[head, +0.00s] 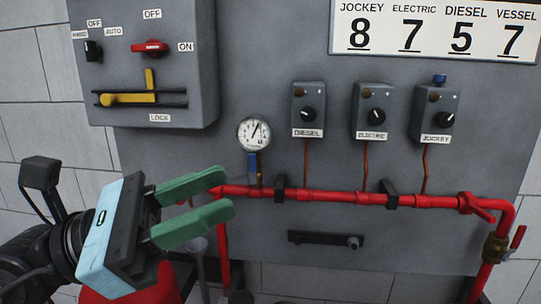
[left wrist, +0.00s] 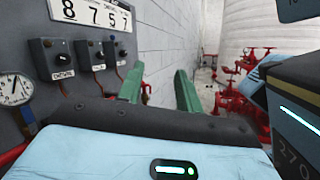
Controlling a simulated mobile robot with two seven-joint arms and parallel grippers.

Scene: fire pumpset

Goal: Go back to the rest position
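My left gripper (head: 222,197) is at the lower left of the head view, with its two green fingers apart and nothing between them. It is in front of the grey panel (head: 390,240), left of the pressure gauge (head: 254,133) and near the left end of the red pipe (head: 335,198). In the left wrist view the same green fingers (left wrist: 160,90) stand apart and point along the panel toward the white wall. My right gripper's fingers show in neither view. A blue and dark part of my own body fills the right edge of the left wrist view.
The grey control box (head: 145,60) carries a red switch (head: 150,47) and a yellow lever (head: 130,98). Boxes labelled diesel (head: 308,110), electric (head: 371,112) and jockey (head: 435,113) sit under a number sign (head: 440,28). Red pipework (left wrist: 235,95) stands farther back in the left wrist view.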

